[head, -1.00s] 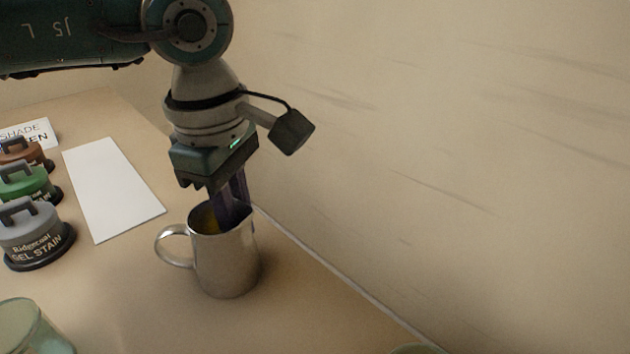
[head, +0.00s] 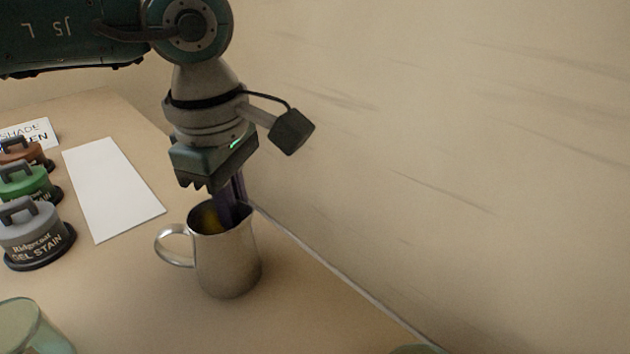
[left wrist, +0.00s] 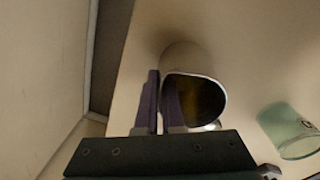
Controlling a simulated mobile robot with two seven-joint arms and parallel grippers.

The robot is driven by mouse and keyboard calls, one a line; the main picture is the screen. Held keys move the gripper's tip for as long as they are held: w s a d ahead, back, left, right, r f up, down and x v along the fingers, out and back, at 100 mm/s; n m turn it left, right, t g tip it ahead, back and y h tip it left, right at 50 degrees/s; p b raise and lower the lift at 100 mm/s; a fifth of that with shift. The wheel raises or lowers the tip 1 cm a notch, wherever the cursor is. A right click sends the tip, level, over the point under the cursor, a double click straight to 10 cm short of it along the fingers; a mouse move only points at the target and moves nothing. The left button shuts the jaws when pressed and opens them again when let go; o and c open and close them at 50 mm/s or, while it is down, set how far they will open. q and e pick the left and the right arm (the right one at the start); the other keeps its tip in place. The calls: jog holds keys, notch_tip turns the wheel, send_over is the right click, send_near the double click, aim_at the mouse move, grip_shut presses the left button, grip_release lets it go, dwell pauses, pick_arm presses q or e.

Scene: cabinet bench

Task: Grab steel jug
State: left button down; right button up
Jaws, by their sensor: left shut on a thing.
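The steel jug (head: 229,262) stands upright on the bench in the head view, its handle toward the left. It also shows in the left wrist view (left wrist: 190,58), with its dark open mouth and a yellowish patch inside. My left gripper (head: 232,212) points down at the jug's far rim. Its purple fingers (left wrist: 160,98) straddle the jug's wall, one inside the mouth and one outside, and are shut on it. The fingertips inside the jug are partly hidden by its near wall. My right gripper is not in view.
Grey (head: 35,235), green (head: 27,184) and brown (head: 22,152) lidded stain tins stand at the left, near a white board (head: 112,190). A greenish glass (head: 30,328) is at the lower left. The wall rises close behind the jug.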

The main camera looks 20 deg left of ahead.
pick_arm(q)
jog(key=shift+r, duration=0.2)
dwell(0.6)
notch_tip(320, 180, up, 20)
jog(key=p, duration=0.3)
jog(key=shift+f+p, duration=0.25)
jog(key=shift+p, duration=0.05)
dwell(0.4)
jog(key=shift+r, duration=0.15)
dwell(2.8)
